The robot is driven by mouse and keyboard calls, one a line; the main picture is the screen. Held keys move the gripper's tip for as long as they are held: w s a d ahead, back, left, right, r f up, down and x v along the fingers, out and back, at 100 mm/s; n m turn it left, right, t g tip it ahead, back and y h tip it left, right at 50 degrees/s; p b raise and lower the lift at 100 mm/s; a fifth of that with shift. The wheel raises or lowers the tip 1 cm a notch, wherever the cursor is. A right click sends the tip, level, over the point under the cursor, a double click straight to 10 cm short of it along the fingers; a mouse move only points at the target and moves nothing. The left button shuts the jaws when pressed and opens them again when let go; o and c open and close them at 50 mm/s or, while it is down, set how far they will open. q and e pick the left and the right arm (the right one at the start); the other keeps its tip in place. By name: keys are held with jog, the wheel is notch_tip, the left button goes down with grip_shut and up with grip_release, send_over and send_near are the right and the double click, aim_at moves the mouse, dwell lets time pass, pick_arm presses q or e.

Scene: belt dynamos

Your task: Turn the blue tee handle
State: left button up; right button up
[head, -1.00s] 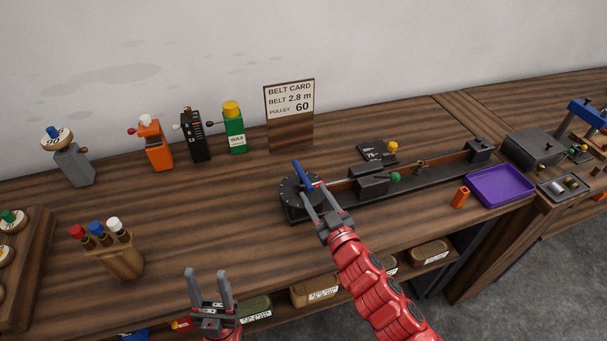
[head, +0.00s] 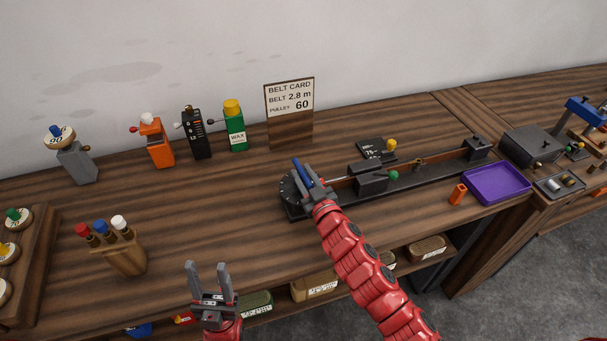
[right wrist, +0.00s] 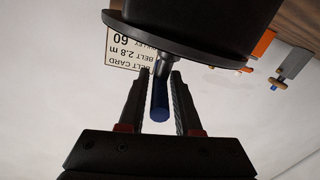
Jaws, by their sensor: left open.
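The blue tee handle (head: 302,171) stands on the round dark disc (head: 289,190) at the left end of the long black belt rig. My right gripper (head: 300,178) is at the handle, with a finger on either side of it. In the right wrist view the blue bar (right wrist: 160,101) lies between the two fingers (right wrist: 160,78), with a narrow gap to each, so the gripper is open around it. The gripper hides part of the disc. My left gripper (head: 207,268) is open and empty at the bench's front edge, lower left.
The black rig (head: 430,171) runs right from the disc, with a green knob (head: 393,175). A purple tray (head: 497,184) and an orange block (head: 458,194) lie right. The belt card (head: 291,105) stands behind. A wooden holder (head: 124,260) stands left.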

grip_shut()
jog(key=shift+f+b, duration=0.15)
jog(key=shift+b, duration=0.2)
jog(key=m+h+b, duration=0.1)
jog(key=b, duration=0.2)
jog(key=shift+f, duration=0.1)
jog(key=shift+r+t, duration=0.25)
jog(key=shift+t, duration=0.05)
jog(key=shift+o, duration=1.9)
grip_release()
jog(key=shift+s, duration=0.1)
